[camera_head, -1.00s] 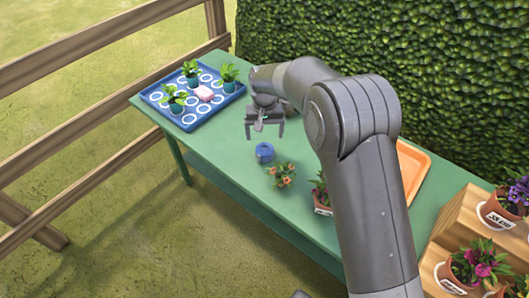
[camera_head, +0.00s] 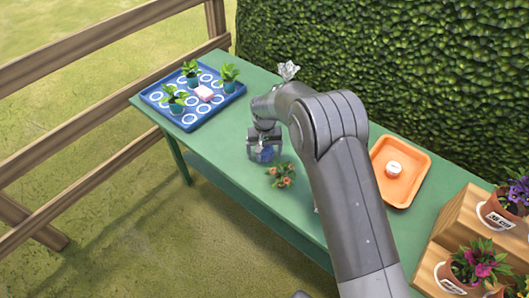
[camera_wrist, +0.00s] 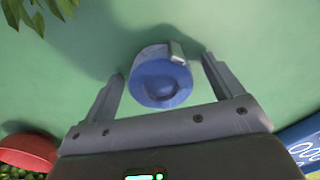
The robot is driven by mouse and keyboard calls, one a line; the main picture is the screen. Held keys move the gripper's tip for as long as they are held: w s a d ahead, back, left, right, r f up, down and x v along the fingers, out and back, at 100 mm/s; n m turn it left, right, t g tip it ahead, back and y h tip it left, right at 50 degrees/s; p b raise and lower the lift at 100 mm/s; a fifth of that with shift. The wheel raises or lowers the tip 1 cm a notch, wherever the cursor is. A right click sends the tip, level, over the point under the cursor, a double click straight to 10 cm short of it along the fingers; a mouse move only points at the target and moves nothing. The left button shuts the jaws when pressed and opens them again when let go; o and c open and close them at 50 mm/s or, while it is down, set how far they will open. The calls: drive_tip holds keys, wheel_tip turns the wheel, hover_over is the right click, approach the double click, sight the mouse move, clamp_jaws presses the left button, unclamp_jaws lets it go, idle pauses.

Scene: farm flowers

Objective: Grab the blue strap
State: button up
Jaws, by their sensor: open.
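The blue strap (camera_wrist: 160,80) is a small round roll with a pale side and a grey piece at its upper right, on the green table. In the wrist view it lies between the tips of my open gripper (camera_wrist: 161,72), with a gap on each side. In the head view my gripper (camera_head: 265,155) is low over the table, and the blue strap (camera_head: 265,154) shows partly hidden behind the fingers.
An orange flower plant (camera_head: 282,175) sits close in front of my gripper. A blue tray (camera_head: 156,97) with potted seedlings and a pink block stands at the left end. An orange tray (camera_head: 421,170) with a white round item lies to the right. A hedge borders the table's back.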

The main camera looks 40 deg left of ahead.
drive_tip(key=shift+c, duration=0.5)
drive_tip(key=c, duration=1.1)
drive_tip(key=shift+r, duration=0.1)
